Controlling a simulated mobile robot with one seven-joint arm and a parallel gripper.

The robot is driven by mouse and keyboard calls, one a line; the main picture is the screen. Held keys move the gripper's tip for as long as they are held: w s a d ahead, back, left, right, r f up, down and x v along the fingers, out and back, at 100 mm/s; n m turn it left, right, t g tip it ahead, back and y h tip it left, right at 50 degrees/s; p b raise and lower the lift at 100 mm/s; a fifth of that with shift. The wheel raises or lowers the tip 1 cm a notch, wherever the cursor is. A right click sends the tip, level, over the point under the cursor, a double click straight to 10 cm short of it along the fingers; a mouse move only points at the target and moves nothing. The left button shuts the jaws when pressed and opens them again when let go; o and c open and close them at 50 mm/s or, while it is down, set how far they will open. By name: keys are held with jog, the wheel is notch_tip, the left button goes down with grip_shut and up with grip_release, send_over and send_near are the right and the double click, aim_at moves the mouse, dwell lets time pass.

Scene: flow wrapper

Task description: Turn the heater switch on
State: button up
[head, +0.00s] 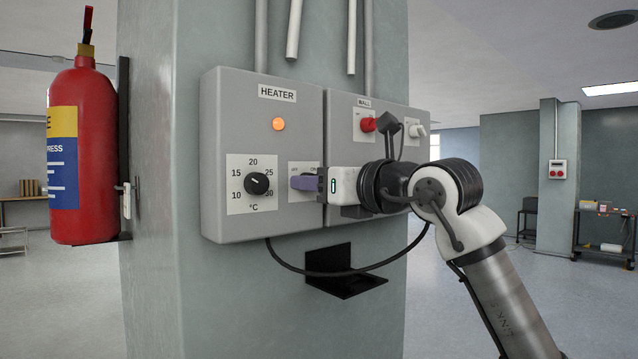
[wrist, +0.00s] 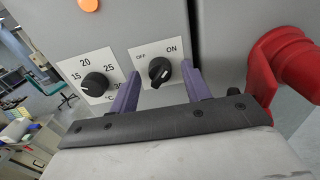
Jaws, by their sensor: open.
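The heater switch (wrist: 159,71) is a black rotary knob on a white plate marked OFF at left and ON at right, on the grey HEATER box (head: 225,130). In the wrist view its grip looks slanted; I cannot tell for sure which mark it points to. My gripper (head: 293,183) is at the switch, its purple fingers open, one on each side of the knob in the wrist view. I cannot tell whether they touch it. In the head view the fingers hide the knob. An orange lamp (head: 278,124) above looks lit.
A temperature dial (head: 257,184) sits just left of the switch. The WALL box (head: 341,120) with a red knob (head: 368,124) and a pale knob (head: 417,131) adjoins at right. A cable and a black bracket (head: 345,278) are below. A fire extinguisher (head: 88,150) hangs at left.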

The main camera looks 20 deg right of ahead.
jog(key=b+v, duration=0.3)
jog(key=v, duration=1)
jog(key=shift+s, duration=0.25)
